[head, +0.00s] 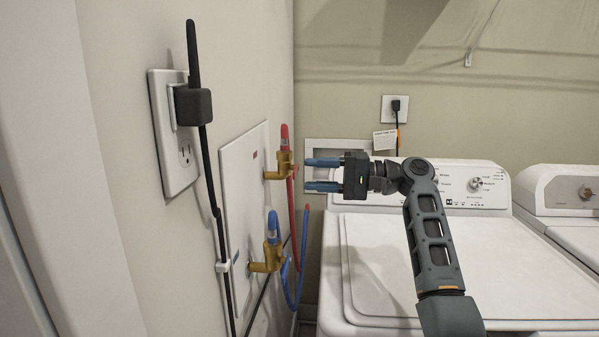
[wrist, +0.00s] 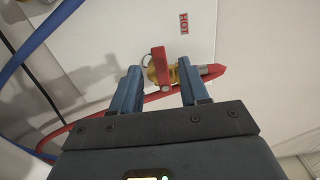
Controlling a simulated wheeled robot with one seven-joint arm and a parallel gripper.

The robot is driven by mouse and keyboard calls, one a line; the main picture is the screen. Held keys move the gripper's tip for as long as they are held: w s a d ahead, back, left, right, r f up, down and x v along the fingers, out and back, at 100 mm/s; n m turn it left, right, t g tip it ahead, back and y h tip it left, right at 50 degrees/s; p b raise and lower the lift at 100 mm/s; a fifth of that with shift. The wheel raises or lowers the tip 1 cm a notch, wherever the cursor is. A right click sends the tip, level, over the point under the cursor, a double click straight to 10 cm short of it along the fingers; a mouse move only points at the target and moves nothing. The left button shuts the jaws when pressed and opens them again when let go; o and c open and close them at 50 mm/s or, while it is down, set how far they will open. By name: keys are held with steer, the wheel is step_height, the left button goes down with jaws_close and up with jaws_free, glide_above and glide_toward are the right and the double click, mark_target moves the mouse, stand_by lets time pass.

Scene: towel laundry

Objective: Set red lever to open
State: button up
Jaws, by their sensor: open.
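A red hose (head: 292,210) and a blue hose (head: 285,280) hang from the valves. A black-corded outlet (head: 175,130) is on the left wall. A white washer (head: 420,260) stands at right.

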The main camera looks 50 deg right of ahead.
mark_target(296, 174)
steer(key=shift+x, duration=1.75)
jaws_close()
